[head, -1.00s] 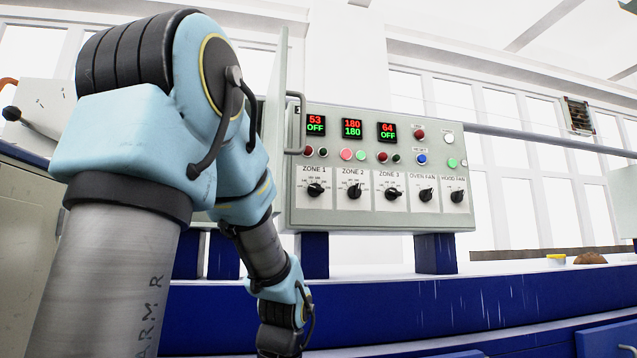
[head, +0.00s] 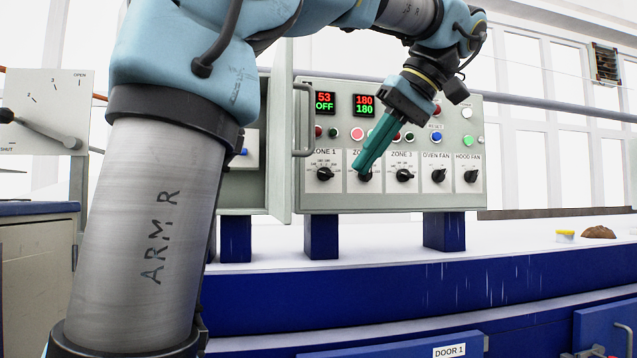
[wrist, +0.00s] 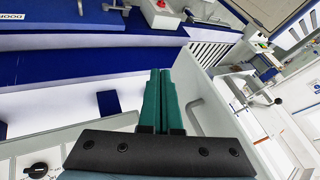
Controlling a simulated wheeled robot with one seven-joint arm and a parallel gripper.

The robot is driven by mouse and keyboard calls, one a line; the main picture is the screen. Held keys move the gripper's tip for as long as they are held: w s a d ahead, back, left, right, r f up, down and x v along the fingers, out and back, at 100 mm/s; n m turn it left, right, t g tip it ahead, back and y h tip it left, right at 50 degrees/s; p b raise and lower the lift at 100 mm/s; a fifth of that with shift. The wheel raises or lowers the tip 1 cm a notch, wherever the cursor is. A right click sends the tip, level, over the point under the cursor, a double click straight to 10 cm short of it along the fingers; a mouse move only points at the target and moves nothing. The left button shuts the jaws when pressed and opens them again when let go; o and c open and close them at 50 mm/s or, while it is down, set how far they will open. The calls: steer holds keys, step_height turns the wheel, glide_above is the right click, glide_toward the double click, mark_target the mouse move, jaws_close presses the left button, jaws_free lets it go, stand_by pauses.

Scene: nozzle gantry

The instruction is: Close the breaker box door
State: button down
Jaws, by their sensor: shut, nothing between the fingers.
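The breaker box door (head: 279,140) stands open, seen nearly edge-on in the head view, swung out toward me at the left end of the control panel. Its grey bar handle (head: 300,120) is on the side facing the panel. The open box (head: 240,185) shows partly to the left of the door, with a blue button inside. My gripper (head: 364,170) has green fingers, shut and empty, pointing down-left in front of the zone dials, to the right of the door. In the wrist view the shut fingers (wrist: 161,85) lie beside the pale door (wrist: 203,90), apparently apart from it.
The control panel (head: 330,200) with displays, buttons and dials is behind my gripper. A lever plate marked OPEN and SHUT (head: 50,105) stands at the far left. A blue bench (head: 400,300) runs below.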

steer(key=w+a+f+b, duration=0.2)
steer(key=a+f+b, duration=0.5)
steer(key=a+f, duration=0.1)
steer(key=shift+a+b, duration=0.4)
steer(key=shift+a, duration=0.2)
steer(key=shift+w, duration=0.1)
